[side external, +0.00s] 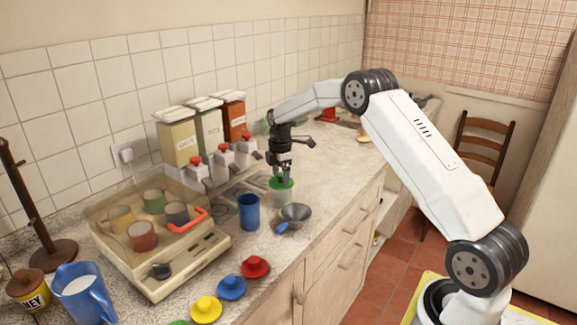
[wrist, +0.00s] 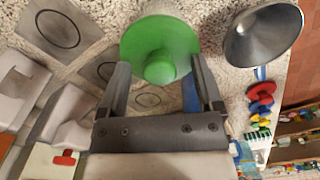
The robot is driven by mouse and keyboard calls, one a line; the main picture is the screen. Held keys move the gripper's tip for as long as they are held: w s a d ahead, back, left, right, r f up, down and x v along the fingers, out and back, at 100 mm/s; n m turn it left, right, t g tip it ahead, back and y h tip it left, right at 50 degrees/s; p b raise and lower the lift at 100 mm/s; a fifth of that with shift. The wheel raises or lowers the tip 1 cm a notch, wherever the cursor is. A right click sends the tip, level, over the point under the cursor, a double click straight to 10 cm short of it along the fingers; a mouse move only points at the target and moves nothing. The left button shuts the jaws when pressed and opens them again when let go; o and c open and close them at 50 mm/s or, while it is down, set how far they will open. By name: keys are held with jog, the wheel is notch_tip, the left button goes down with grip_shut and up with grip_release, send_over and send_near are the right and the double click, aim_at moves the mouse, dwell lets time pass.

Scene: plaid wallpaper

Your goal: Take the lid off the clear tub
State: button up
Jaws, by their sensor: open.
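The clear tub (side external: 282,198) stands upright on the counter, with a green lid (side external: 282,184) on top. In the wrist view the round green lid (wrist: 137,42) shows from above, with a green knob (wrist: 160,68) in its middle. The lid hides the tub in that view. My gripper (side external: 281,169) is open and points down, just above the lid. In the wrist view the fingers of my gripper (wrist: 160,64) lie on either side of the knob, with gaps between. I cannot tell whether the fingertips are level with the knob.
A blue cup (side external: 249,212) and a grey funnel (side external: 296,213) stand close to the tub. A clear-covered case (side external: 160,262) stands at left. Coloured lids (side external: 232,287) lie near the front edge.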

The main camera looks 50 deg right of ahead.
grip_shut()
jog(key=shift+r, duration=0.15)
jog(key=shift+r, duration=0.9)
jog(key=s+a+r, duration=0.4)
jog(key=s+r, duration=0.7)
jog(key=s, duration=0.2)
jog(key=shift+s+a, duration=0.15)
jog(key=shift+a, duration=0.05)
